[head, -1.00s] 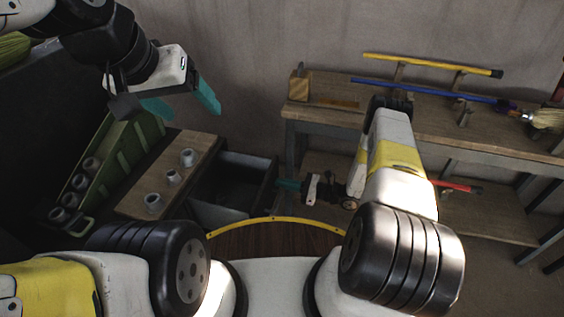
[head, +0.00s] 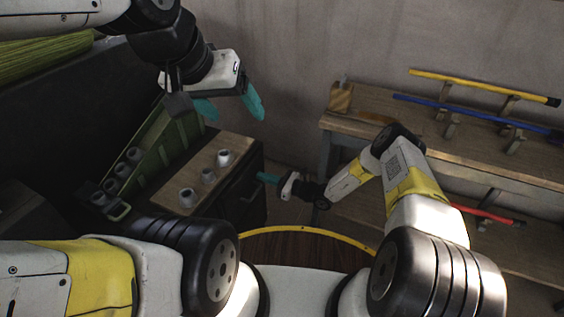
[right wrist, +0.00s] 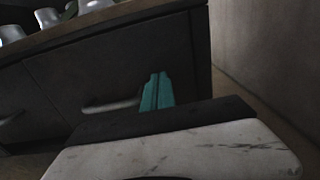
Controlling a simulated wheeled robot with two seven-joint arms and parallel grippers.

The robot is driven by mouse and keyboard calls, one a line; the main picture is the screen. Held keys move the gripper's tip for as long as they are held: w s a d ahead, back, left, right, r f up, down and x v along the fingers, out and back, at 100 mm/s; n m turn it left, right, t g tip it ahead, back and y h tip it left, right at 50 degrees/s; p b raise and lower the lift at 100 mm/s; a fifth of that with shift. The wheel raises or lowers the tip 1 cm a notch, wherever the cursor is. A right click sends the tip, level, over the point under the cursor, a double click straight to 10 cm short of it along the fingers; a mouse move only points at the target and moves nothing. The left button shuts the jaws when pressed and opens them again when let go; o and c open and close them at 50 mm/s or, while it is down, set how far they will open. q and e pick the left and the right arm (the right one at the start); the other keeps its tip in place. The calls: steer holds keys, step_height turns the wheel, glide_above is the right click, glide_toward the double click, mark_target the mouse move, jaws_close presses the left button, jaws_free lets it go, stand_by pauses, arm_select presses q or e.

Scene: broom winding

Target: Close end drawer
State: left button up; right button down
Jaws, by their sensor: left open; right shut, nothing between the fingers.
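The end drawer (right wrist: 112,72) is a dark front with a metal handle in the right wrist view. It sits flush, or nearly so, under the wooden top of the cabinet (head: 236,150). In the head view its front (head: 246,195) faces right. My right gripper (head: 266,177) is shut and empty, its teal fingers (right wrist: 157,92) at the drawer front just right of the handle (right wrist: 110,105). I cannot tell if they touch it. My left gripper (head: 230,108) is open and empty, raised above the back of the cabinet and the green container.
Several grey cups (head: 208,175) stand on the cabinet top. A green container (head: 150,160) stands to its left. A wooden workbench (head: 365,112) at the right holds a yellow pole (head: 480,86) and a blue pole (head: 470,112). A red pole (head: 490,215) hangs below.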

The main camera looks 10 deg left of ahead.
steer(key=shift+x, duration=1.1)
steer(key=shift+r, duration=0.1)
